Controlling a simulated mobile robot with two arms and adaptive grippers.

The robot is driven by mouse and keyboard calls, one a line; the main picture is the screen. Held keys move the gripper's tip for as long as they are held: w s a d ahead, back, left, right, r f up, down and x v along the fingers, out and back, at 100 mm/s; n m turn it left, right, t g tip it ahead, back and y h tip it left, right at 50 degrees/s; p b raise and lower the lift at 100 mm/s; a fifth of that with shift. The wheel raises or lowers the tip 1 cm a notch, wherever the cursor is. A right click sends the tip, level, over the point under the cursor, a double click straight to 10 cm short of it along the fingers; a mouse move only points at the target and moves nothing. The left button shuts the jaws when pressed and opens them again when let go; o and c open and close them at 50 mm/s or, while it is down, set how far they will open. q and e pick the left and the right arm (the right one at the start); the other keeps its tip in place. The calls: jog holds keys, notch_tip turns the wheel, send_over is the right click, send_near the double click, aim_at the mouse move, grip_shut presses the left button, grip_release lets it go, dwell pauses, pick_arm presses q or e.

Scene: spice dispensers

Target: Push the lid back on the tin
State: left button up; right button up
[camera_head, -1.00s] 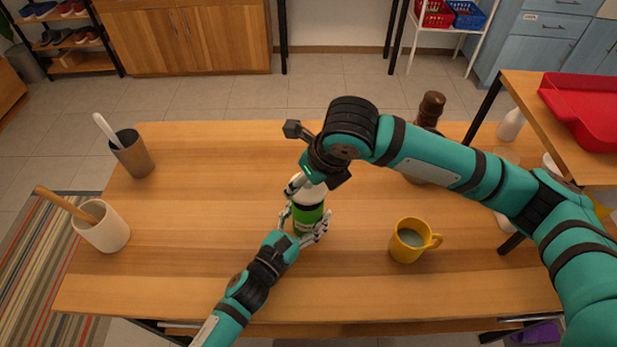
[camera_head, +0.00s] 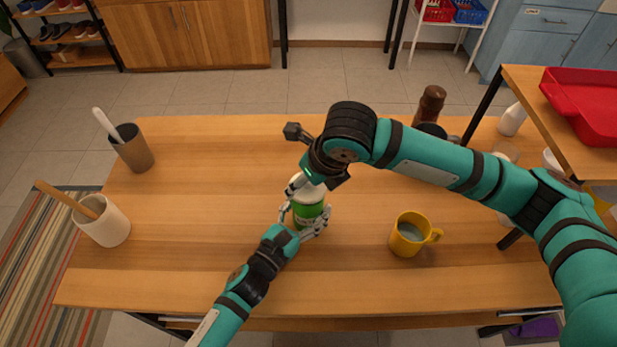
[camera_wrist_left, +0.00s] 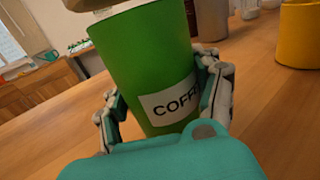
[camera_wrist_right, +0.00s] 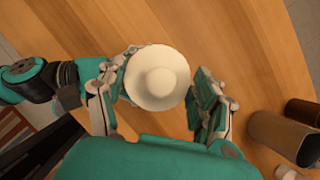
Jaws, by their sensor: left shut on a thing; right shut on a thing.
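The green tin (camera_head: 309,214) stands upright on the table, with a "COFFEE"-type label, partly hidden, in the left wrist view (camera_wrist_left: 140,55). My left gripper (camera_head: 305,222) is shut around the tin's body, fingers on both sides.
A yellow mug (camera_head: 410,236) stands to the right of the tin. A white cup (camera_head: 106,228) and a brown cup (camera_head: 135,154), each with a utensil, stand at the left. A brown grinder (camera_head: 430,103) is behind my right arm. The table's left middle is clear.

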jog(key=shift+f, duration=0.6)
jog(key=o, duration=1.1)
jog(key=shift+c, duration=0.2)
jog(key=v, duration=1.2)
pick_arm(q)
jog(key=o, duration=1.8)
jog(key=shift+o, duration=0.2)
jog(key=shift+s+a, duration=0.1)
